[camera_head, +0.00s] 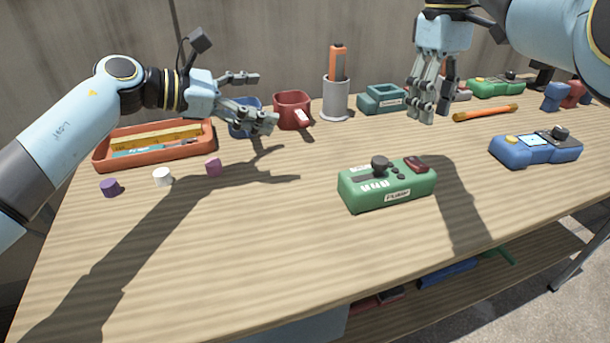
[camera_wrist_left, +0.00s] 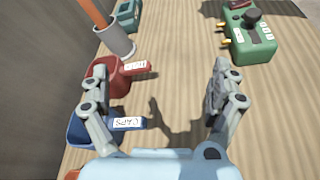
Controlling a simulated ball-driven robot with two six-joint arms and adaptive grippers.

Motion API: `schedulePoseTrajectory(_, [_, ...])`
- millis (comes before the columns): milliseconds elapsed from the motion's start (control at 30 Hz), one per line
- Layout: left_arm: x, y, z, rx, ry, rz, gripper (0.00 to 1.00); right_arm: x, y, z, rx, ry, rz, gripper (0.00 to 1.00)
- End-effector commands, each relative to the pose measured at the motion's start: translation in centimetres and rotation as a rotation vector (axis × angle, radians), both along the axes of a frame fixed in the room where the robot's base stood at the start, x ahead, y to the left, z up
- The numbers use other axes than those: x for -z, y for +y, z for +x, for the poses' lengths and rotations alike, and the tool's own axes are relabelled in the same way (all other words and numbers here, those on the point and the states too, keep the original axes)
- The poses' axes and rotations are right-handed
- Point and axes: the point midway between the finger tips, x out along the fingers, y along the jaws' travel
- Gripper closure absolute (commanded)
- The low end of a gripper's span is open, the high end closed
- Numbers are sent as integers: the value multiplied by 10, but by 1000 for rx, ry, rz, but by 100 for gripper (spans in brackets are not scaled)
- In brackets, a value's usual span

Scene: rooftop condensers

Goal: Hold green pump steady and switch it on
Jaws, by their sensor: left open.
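The green pump (camera_head: 385,198), a box with a black knob, a red switch (camera_head: 417,164) and a front label, sits on the table right of centre. It also shows at the top right of the left wrist view (camera_wrist_left: 255,47). I cannot tell the switch's position. My left gripper (camera_head: 264,100) is open and empty above the table, left of and behind the pump; its spread fingers show in the left wrist view (camera_wrist_left: 157,82). My right gripper (camera_head: 428,108) points down behind the pump, apart from it; its finger opening is unclear.
An orange tray (camera_head: 107,156), small blocks, a grey cup (camera_head: 336,103), a blue device (camera_head: 535,151) and another green device (camera_head: 490,90) lie around. The front table is clear.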

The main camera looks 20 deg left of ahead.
Motion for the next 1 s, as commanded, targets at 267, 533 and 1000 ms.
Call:
schedulePoseTrajectory(267, [61,-97,-75,34,235,-122,6,0,0,0,0,0,0,62])
schedulePoseTrajectory(533, [76,-126,-93,26,311,-160,6,0,0,0,0,0,0,62])
schedulePoseTrajectory(1000, [107,-188,-50,27,310,-161,6,0,0,0,0,0,0,62])
